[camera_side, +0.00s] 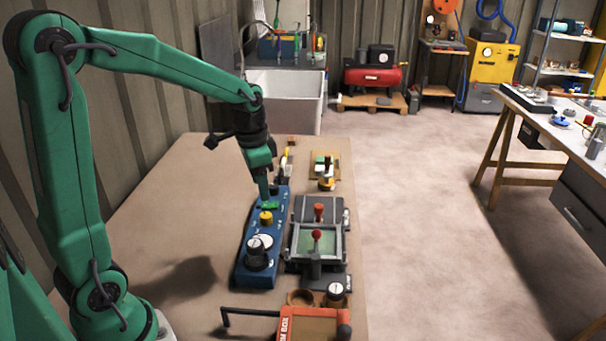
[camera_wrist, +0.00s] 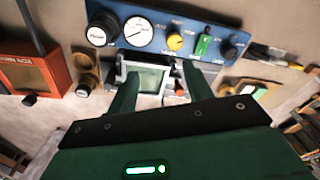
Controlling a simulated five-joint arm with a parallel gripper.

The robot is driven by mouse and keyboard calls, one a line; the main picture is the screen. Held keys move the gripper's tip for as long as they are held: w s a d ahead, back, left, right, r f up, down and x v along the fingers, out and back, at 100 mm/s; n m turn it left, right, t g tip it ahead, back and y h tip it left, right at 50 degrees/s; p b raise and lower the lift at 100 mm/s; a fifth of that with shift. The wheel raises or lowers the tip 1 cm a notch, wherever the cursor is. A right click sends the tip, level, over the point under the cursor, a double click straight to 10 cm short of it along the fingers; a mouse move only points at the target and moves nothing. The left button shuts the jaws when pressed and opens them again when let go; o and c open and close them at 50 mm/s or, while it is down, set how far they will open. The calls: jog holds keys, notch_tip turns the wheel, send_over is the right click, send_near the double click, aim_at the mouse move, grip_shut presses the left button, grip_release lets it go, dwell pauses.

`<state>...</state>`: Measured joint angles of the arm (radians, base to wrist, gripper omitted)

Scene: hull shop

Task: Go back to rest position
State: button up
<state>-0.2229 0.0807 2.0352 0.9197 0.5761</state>
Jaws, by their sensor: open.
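My gripper (camera_side: 264,195) is green with a dark wrist and points down over the far part of the blue control panel (camera_side: 257,275). In the wrist view my gripper (camera_wrist: 158,76) shows two green fingers spread apart with nothing between them. Beyond the fingers lie a device with a pale green screen (camera_wrist: 152,79) and the blue panel (camera_wrist: 150,14). The panel carries a white gauge (camera_wrist: 138,34), a yellow knob (camera_wrist: 174,42) and a green switch (camera_wrist: 203,45). I cannot tell whether the fingertips touch anything.
A device with red-topped levers (camera_side: 317,236) stands right of the panel. An orange box (camera_side: 308,325) lies at the bench's near end, and a small board with parts (camera_side: 325,165) at the far end. The bench (camera_side: 160,225) is clear on the left.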

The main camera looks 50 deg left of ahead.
jog(key=s+d+r+n+t, duration=0.2)
jog(key=s+d+r, duration=0.1)
jog(key=s, duration=0.4)
jog(key=s+d+r+n+t, duration=0.2)
jog(key=s+d+r, duration=0.2)
jog(key=s, duration=0.4)
jog(key=shift+d+r, duration=0.2)
jog(key=shift+d, duration=0.55)
